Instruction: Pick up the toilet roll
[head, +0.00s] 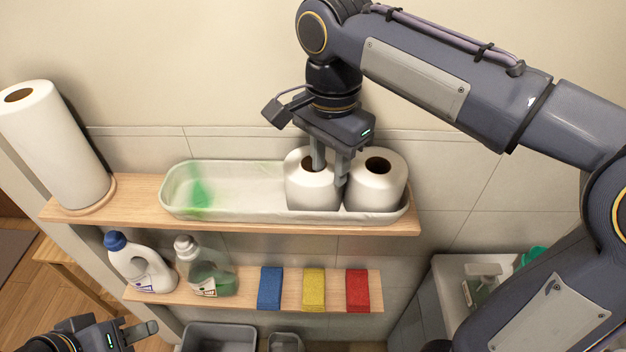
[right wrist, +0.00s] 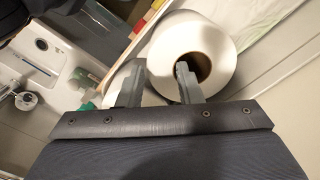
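Two white toilet rolls stand upright side by side in the right part of a long pale tray (head: 240,212). My right gripper (head: 330,163) is over the left roll (head: 308,192), pointing down. One finger is at that roll's core hole and the other is at its outer side, between the rolls; the fingers are apart, with the roll's wall between them. The right wrist view shows this roll (right wrist: 212,35) large, with the other roll partly hidden behind a finger. The right roll (head: 377,188) is free. My left gripper (head: 138,341) is low at the left, fingers apart and empty.
A paper towel roll (head: 55,145) stands left. The lower shelf holds bottles (head: 207,268) and blue, yellow and red sponges (head: 313,288). A sink (head: 455,275) is lower right.

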